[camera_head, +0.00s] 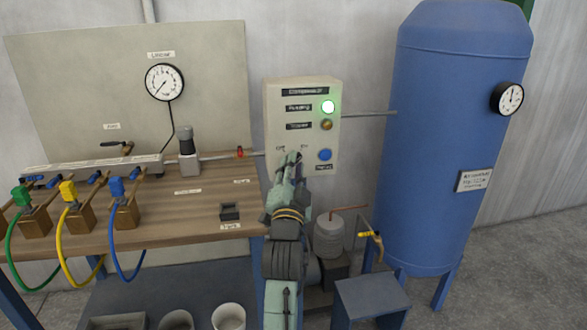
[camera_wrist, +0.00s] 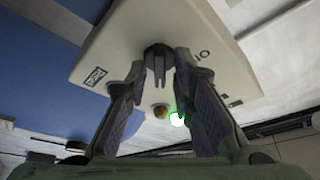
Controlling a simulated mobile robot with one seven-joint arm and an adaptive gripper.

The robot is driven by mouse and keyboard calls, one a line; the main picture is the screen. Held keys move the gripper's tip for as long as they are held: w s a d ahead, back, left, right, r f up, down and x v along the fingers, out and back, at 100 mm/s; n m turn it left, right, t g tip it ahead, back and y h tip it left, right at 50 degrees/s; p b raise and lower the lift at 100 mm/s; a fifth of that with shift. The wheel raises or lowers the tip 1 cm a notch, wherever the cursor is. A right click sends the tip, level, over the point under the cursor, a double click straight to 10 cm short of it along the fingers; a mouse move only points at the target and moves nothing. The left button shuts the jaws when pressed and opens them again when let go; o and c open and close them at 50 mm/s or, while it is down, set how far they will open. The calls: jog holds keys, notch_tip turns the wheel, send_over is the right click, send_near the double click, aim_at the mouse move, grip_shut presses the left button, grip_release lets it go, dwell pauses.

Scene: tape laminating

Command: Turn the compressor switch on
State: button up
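The compressor control box (camera_head: 273,105) is a cream panel on the wall. Its upper lamp (camera_head: 328,107) is lit green, an amber lamp (camera_head: 326,125) sits below it and a blue button (camera_head: 324,155) lower right. My gripper (camera_head: 291,160) is at the lower left of the panel, over the switch, and mostly hides it in the head view. In the wrist view the compressor switch (camera_wrist: 158,62) is a black knob between the fingertips, which lie close against both its sides. The green lamp (camera_wrist: 177,119) also shows there, lit.
A blue tank (camera_head: 440,140) with a gauge stands to the right. A wooden bench (camera_head: 190,215) with coloured valves and hoses is to the left. A small blue-grey stand (camera_head: 372,297) is below the panel, right of my arm.

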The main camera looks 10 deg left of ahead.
jog(key=shift+o, duration=0.4)
jog(key=v, duration=1.2)
